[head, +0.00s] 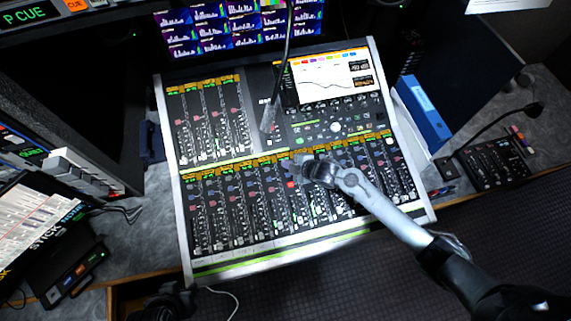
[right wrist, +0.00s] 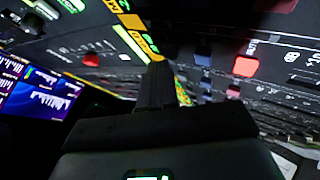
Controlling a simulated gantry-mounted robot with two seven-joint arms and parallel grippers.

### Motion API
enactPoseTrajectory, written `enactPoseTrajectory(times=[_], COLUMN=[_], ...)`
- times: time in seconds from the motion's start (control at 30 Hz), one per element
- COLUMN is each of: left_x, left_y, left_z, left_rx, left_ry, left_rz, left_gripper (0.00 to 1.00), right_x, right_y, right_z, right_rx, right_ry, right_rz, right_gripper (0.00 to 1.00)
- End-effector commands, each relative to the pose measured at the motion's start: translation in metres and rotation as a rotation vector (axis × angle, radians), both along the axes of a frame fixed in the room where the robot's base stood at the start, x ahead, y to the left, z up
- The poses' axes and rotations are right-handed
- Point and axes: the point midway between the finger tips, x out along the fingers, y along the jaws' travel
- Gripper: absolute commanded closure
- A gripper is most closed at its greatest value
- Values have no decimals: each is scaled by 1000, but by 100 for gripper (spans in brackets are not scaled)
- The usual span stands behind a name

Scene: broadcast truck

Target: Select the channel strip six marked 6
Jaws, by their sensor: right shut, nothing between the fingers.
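The mixing console (head: 300,258) fills the middle of the head view, with a lower bank of channel strips (head: 228,213) under yellow-green label displays. The strip numbers are too small to read, so I cannot tell which strip is six. My right gripper (head: 298,165) is shut and empty over the middle of that bank, at its upper edge. In the right wrist view its closed fingers (right wrist: 158,82) are close to the panel, beside a yellow label display (right wrist: 133,42) and a red lit button (right wrist: 245,66). I cannot tell if they touch. The gripper hides part of the strips.
A thin gooseneck microphone (head: 286,65) rises over the console's upper half. The console's screen (head: 328,78) is at upper right. A blue binder (head: 424,115) stands to the right, with a small keypad unit (head: 492,162) beyond it.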

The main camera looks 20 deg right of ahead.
Motion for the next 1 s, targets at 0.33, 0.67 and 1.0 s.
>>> enactPoseTrajectory(times=[0.33, 0.67, 1.0], left_x=[0, 0, 0], left_y=[0, -3, -3], left_z=[-3, -6, -5], left_rx=[-1, -12, -12], left_ry=[0, 0, 1], left_rz=[1, 9, 8], left_gripper=[57, 57, 57], right_x=[1, 1, 1], right_y=[0, 0, 0], right_z=[-4, -8, -8], right_rx=[0, 0, -1], right_ry=[0, 0, 0], right_rz=[0, 0, -1], right_gripper=[100, 100, 100])
